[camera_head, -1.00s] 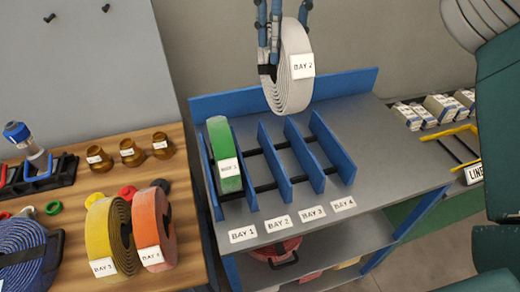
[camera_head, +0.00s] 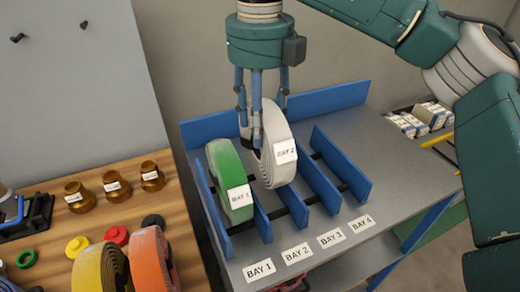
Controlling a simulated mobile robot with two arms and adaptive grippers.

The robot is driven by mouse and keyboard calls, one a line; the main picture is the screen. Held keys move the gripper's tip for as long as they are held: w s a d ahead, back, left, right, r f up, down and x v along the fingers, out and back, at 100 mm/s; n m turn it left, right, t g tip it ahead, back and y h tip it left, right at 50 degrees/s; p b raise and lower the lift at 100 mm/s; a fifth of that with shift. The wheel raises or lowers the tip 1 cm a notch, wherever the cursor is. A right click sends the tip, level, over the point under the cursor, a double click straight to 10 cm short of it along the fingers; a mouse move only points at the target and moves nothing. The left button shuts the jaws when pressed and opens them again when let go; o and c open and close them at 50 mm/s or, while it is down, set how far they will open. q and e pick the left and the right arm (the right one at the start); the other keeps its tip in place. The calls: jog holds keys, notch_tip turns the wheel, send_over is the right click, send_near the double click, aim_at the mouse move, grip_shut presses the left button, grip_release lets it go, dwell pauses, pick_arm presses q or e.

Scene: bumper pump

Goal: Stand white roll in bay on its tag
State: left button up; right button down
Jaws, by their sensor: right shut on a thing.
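The white roll (camera_head: 281,155) carries a tag (camera_head: 286,151) reading BAY 2. My right gripper (camera_head: 253,140) is shut on the roll's left upper side and holds it upright at the blue rack. The roll is over or just in the bay right of the green roll, in line with the BAY 2 label (camera_head: 297,254); I cannot tell whether it touches the shelf. The green roll (camera_head: 229,181), tagged BAY 1, stands in the leftmost bay. My left gripper is not in view.
Blue dividers (camera_head: 341,164) bound empty bays to the right. A yellow roll (camera_head: 100,270) and an orange roll (camera_head: 152,262) stand on the wooden table (camera_head: 60,221) at the left, near brass fittings (camera_head: 116,186). White boxes (camera_head: 420,120) lie at the right.

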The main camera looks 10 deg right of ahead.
aim_at(260, 151)
jog(key=shift+f+p, duration=0.5)
jog(key=shift+f, duration=3.05)
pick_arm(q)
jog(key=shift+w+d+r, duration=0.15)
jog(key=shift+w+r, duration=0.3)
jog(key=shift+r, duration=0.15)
pick_arm(e)
jog(key=shift+f, duration=0.15)
jog(key=c, duration=0.8)
grip_release()
jog(key=shift+s, duration=0.1)
jog(key=shift+c, duration=0.2)
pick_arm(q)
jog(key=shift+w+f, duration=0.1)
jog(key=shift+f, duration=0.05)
